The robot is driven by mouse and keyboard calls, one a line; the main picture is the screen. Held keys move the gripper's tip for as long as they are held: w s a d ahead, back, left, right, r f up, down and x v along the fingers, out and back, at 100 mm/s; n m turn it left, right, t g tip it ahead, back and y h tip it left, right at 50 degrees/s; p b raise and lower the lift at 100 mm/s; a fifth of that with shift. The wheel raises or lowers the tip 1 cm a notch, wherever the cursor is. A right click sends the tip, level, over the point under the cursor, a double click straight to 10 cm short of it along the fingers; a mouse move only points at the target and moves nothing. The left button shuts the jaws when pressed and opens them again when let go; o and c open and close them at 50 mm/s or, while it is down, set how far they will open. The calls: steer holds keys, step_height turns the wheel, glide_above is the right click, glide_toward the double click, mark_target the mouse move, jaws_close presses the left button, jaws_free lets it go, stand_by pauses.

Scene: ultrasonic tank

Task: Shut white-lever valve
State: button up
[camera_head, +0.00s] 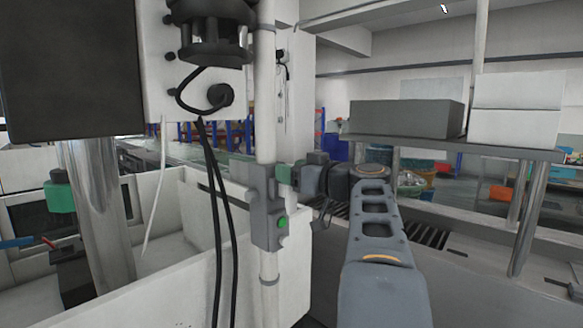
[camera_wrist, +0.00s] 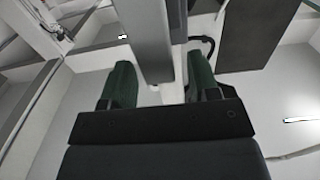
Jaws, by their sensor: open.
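I cannot clearly make out a white-lever valve in either view. In the head view, a blue lever (camera_head: 15,242) shows at the far left edge, beside a dark fitting with a small red part. My gripper (camera_head: 283,173) is at the end of my arm, beside the white vertical pipe and its grey box with a green button. In the wrist view, the two green fingers of my gripper (camera_wrist: 160,68) stand apart. A grey upright bar (camera_wrist: 147,35) shows between and beyond them; I cannot tell whether they touch it.
The white pipe (camera_head: 265,100) and grey box (camera_head: 262,220) stand close to my gripper. Black cables (camera_head: 214,190) hang left of the pipe. A white tank wall (camera_head: 180,270) fills the lower left. A shelf with a grey box (camera_head: 405,118) and white boxes (camera_head: 515,125) stands at right.

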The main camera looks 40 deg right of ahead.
steer(key=shift+w, duration=0.35)
steer(key=c, duration=0.9)
steer(key=shift+w+d+f+m+b, duration=0.15)
steer(key=shift+d+f+m+b, duration=0.6)
steer(key=shift+m, duration=2.2)
steer(key=shift+w+d+f+m+b, duration=0.1)
steer(key=shift+d+f+m+b, duration=0.7)
steer(key=shift+m, duration=2.2)
steer(key=shift+w+d+f+m+b, duration=0.15)
steer(key=shift+d+f+m+b, duration=0.6)
steer(key=shift+m, duration=2.2)
steer(key=shift+f, duration=0.2)
